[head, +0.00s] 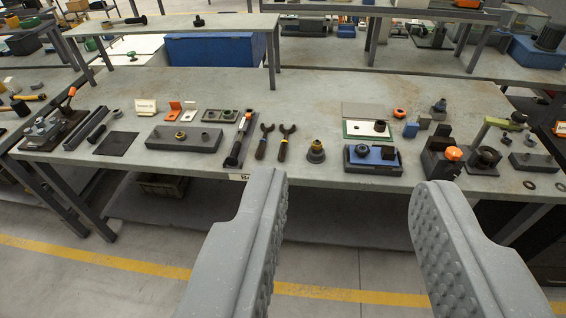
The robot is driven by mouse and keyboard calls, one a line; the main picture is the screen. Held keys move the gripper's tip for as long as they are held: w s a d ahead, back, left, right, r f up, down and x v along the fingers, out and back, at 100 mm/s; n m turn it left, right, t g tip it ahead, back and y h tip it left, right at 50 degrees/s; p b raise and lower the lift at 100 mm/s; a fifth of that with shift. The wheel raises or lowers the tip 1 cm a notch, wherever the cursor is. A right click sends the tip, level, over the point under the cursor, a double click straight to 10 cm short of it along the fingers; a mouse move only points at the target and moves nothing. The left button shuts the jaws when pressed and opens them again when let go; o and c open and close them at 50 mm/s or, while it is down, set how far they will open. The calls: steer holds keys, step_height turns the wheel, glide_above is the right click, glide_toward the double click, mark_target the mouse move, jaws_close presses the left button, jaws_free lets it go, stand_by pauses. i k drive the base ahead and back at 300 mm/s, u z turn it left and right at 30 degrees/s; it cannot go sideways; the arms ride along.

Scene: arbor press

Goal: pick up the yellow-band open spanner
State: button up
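Two dark open-ended spanners lie side by side on the grey workbench (330,88), jaws pointing away from me. The right spanner (285,142) seems to carry a thin yellowish band on its handle. The left spanner (264,141) has a dark handle, and its band colour is too small to tell. My gripper (348,185) is wide open and empty, in front of the bench's front edge. Both spanners lie beyond the left finger's tip and left of the gap between the fingers.
A dark bar-shaped tool (239,140) lies close left of the spanners. A round dark part with a brass top (316,151) stands close right. Further right are a blue-topped fixture (372,157) and a block with an orange knob (442,157). A raised shelf (180,24) stands behind.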

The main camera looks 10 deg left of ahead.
mark_target(283, 149)
steer(key=z, duration=0.4)
steer(key=i, duration=0.45)
steer(key=z, duration=0.5)
steer(key=i, duration=1.45)
steer(key=u, duration=0.45)
steer(key=i, duration=0.9)
steer(key=u, duration=0.55)
steer(key=k, duration=0.8)
steer(key=u, duration=0.15)
steer(key=i, duration=0.8)
steer(key=z, duration=0.1)
